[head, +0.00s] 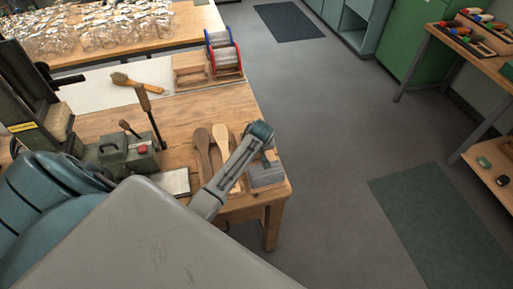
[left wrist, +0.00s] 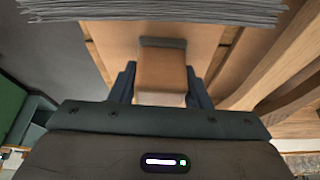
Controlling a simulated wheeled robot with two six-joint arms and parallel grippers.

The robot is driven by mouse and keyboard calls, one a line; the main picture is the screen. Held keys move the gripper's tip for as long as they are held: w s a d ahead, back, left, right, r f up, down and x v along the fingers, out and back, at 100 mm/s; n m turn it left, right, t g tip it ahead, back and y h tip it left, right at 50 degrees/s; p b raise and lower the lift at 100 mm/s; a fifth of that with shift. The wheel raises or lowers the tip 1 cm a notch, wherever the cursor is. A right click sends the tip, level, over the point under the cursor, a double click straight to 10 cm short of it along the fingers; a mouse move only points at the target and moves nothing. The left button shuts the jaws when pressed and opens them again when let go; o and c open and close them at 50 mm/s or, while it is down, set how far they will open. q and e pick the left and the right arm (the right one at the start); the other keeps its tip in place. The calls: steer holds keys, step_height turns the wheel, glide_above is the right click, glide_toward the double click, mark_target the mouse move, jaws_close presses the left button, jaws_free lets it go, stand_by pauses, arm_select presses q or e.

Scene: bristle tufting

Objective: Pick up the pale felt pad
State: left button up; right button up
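In the head view, a pale flat square (head: 175,182), possibly the felt pad, lies on the workbench in front of the green box; its material is too small to tell. My left arm reaches over the right end of the bench, and its gripper is hidden in that view. In the left wrist view my left gripper (left wrist: 161,80) has its fingers against both sides of a tan block (left wrist: 161,70) with a dark grey strip at its far end. No gap shows between fingers and block. My right gripper is in neither view.
A grey stack (head: 266,178) lies at the bench's right corner; wooden paddles (head: 203,155) lie left of it. A green box (head: 128,156) with levers, a brush (head: 137,80) and wire spools (head: 224,55) share the workbench (head: 215,105).

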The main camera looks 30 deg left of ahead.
arm_select(q)
steer(key=shift+w, duration=0.1)
steer(key=shift+r, duration=0.35)
step_height(320, 180, up, 8)
steer(key=b, duration=0.2)
steer(key=shift+r+b, duration=0.25)
steer(key=shift+b, duration=0.05)
steer(key=shift+r, duration=0.4)
steer(key=shift+o, duration=1.1)
steer(key=shift+c, duration=0.6)
